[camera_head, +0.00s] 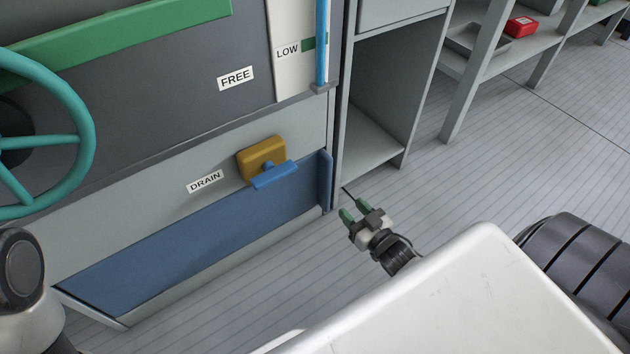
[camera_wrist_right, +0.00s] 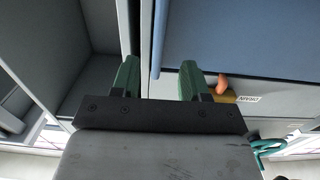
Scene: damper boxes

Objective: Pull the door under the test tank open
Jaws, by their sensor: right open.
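The door (camera_head: 190,240) is the long blue panel low on the grey test tank (camera_head: 165,95), below the DRAIN label (camera_head: 205,181). It looks shut. A blue upright lip (camera_head: 326,180) stands at its right end. My right gripper (camera_head: 354,209) has green fingers, is open and empty, and is low over the floor just right of the lip. In the right wrist view the blue door (camera_wrist_right: 235,40) fills the upper right, and the lip (camera_wrist_right: 157,38) lines up between the open fingers (camera_wrist_right: 158,78), beyond their tips. My left gripper is out of view.
A yellow drain block (camera_head: 262,153) with a blue lever (camera_head: 274,175) sticks out above the door. A teal handwheel (camera_head: 85,130) is at left. An open grey cabinet (camera_head: 370,145) stands right of the tank. The floor (camera_head: 480,190) at right is clear.

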